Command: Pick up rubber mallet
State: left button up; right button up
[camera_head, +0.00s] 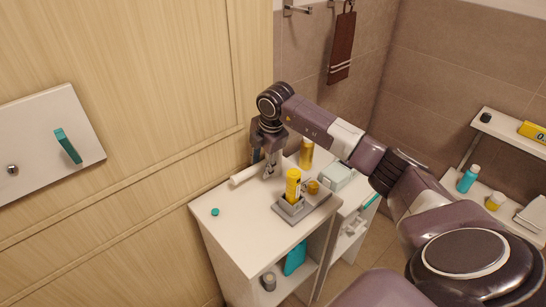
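I see no thing that I can clearly name as the rubber mallet. A cream cylindrical piece (243,176) lies at the back left of the white cabinet top and could be its handle; its right end is hidden by my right gripper. My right gripper (269,172) points down at that end, with its fingers close to the surface. The fingers are small and partly overlap the piece, so I cannot tell whether they are open or shut on it. My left gripper is out of view.
The white cabinet (236,233) holds a grey tray (309,213) with a yellow bottle (293,184), a second yellow bottle (306,153) behind, and a small teal cap (215,212). A wooden wall (150,100) stands close at left. A shelf with bottles is at right.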

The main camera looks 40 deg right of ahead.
jog(key=shift+w+f, duration=0.1)
jog(key=shift+f, duration=0.3)
jog(key=shift+c, duration=0.3)
grip_shut()
jog(key=shift+r, duration=0.1)
jog(key=shift+r, duration=0.15)
